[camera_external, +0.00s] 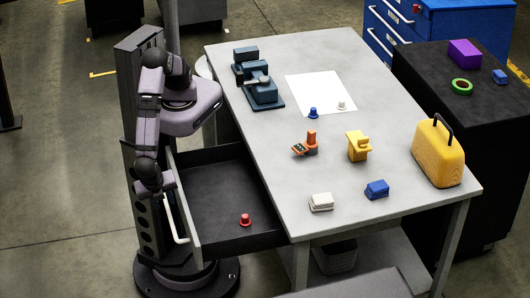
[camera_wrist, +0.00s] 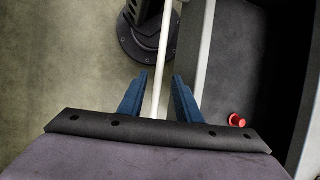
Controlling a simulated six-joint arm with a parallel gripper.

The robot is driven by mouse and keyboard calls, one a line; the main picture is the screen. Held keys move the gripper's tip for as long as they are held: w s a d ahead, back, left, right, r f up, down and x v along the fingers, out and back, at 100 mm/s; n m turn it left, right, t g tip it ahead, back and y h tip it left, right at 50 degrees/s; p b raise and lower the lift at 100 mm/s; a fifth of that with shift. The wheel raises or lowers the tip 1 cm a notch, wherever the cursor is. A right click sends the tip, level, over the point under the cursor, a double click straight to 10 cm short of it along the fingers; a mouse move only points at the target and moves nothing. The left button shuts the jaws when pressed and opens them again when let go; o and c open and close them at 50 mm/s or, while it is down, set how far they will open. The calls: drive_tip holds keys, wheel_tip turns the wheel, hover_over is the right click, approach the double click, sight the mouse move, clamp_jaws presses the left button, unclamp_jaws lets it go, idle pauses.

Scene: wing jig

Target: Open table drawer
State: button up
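The table drawer (camera_external: 215,190) is pulled out from the left side of the grey table (camera_external: 240,105). Its dark inside holds a small red knob-shaped piece (camera_external: 245,219), which also shows in the wrist view (camera_wrist: 237,120). The white drawer handle (camera_external: 168,218) runs along the drawer's outer front. In the wrist view, my gripper (camera_wrist: 160,77) has its two blue fingers apart. The handle bar (camera_wrist: 163,50) passes between them, with a gap on each side. In the external view the fingers cannot be made out.
The tabletop holds a dark blue machine (camera_external: 258,82), a white sheet (camera_external: 320,90), several small blocks and a yellow case (camera_external: 437,152). A black cabinet (camera_external: 465,130) stands at the right.

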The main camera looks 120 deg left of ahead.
drive_tip(key=shift+v, duration=1.3)
drive_tip(key=w+a+r+n+h+p, duration=0.35)
drive_tip(key=w+a+r, duration=0.6)
drive_tip(key=a, duration=0.35)
drive_tip(key=a+r+n+t+p, duration=0.1)
drive_tip(key=a+r+n, duration=0.1)
drive_tip(key=a, duration=0.7)
drive_tip(key=a+r+n+h+p, duration=0.1)
drive_tip(key=a+r+n, duration=0.2)
drive_tip(key=a, duration=0.6)
drive_tip(key=shift+s+a+t+p, duration=0.15)
drive_tip(key=shift+s+t+p, duration=0.15)
drive_tip(key=shift+s+t, duration=0.15)
